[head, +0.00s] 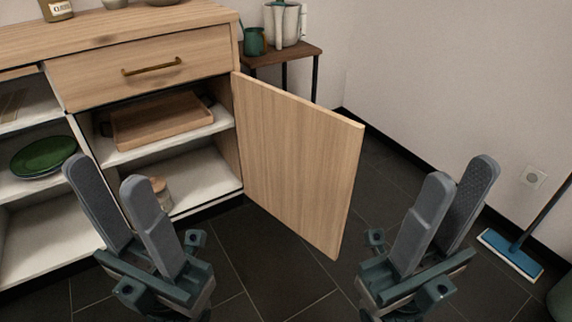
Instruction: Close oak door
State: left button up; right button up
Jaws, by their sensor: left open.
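The oak door (293,160) stands open, swung out from the right side of the cabinet, with its free edge toward the right. Its inside compartment (170,143) is exposed. My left gripper (107,172) is in front of the open shelves, left of the door, with its fingers apart and nothing between them. My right gripper (461,178) is to the right of the door's free edge, apart from it, with a gap between its fingers and nothing held.
The compartment holds a wooden tray (165,122) and a jar (161,191). A drawer (140,69) above is shut. A side table (283,55) stands behind the door. A blue mop (510,254) lies right.

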aim_at(299, 156)
jog(key=i+l+u, duration=0.2)
jog(key=l, duration=0.25)
jog(key=l+u, duration=0.2)
jog(key=l, duration=0.2)
jog(key=l+u, duration=0.15)
jog(key=l, duration=0.3)
jog(key=i+l+u, duration=0.2)
jog(key=l+u, duration=0.15)
jog(key=l, duration=0.15)
jog(key=i+l+u, duration=0.15)
jog(key=l+u, duration=0.15)
jog(key=l, duration=0.2)
jog(key=i+l+u, duration=0.1)
jog(key=l+u, duration=0.25)
jog(key=l, duration=0.2)
jog(key=l+u, duration=0.3)
jog(key=l, duration=0.25)
jog(key=l+u, duration=0.2)
jog(key=l, duration=0.35)
jog(key=l+u, duration=0.75)
